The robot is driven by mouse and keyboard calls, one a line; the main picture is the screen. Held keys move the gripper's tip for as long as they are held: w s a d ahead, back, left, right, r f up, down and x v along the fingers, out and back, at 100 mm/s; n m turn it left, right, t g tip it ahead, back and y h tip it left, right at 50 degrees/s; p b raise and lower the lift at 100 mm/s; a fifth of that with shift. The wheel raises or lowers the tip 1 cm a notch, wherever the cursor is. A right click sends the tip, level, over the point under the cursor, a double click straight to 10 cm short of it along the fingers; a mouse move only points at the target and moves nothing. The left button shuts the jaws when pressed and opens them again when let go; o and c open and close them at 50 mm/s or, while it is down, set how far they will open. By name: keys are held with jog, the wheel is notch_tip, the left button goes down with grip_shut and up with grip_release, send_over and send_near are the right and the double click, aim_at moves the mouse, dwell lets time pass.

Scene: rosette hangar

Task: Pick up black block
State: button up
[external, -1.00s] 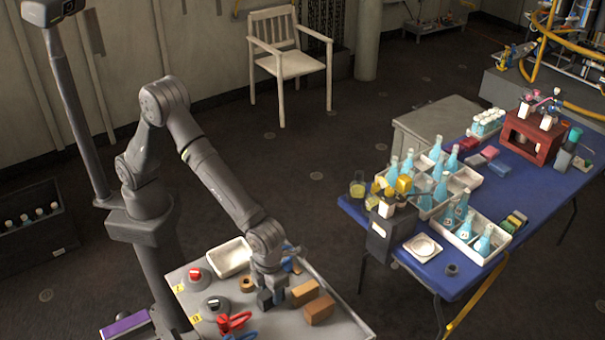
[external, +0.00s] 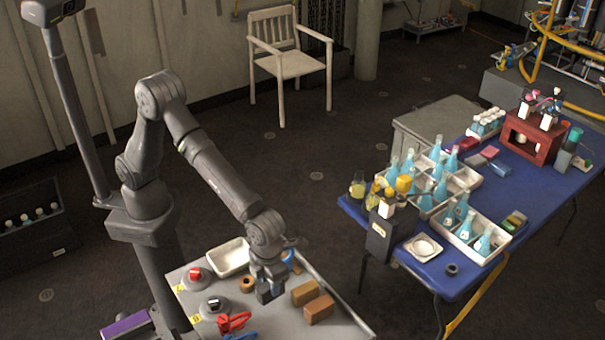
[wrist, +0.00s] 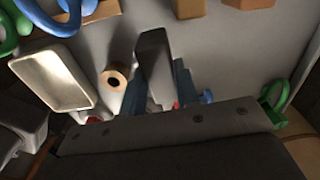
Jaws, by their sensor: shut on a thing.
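My gripper (external: 269,291) is over the grey work table (external: 262,322), with its fingers pointing down. In the wrist view, a dark black block (wrist: 153,52) sits between my two fingers (wrist: 160,88), and they are shut on it. The block shows as a long dark face with a lighter side. In the external view, the fingers hide most of the block. The gap between the block and the table top is hard to judge.
Two brown blocks (external: 312,301) lie just right of my gripper. A tan ring (external: 247,284) and a white tray (external: 233,256) are to its left. A red clamp (external: 234,321) lies in front. Red-topped (external: 195,273) and dark-topped (external: 213,304) round pieces stand further left.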

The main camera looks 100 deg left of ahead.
jog(key=shift+r, duration=2.75)
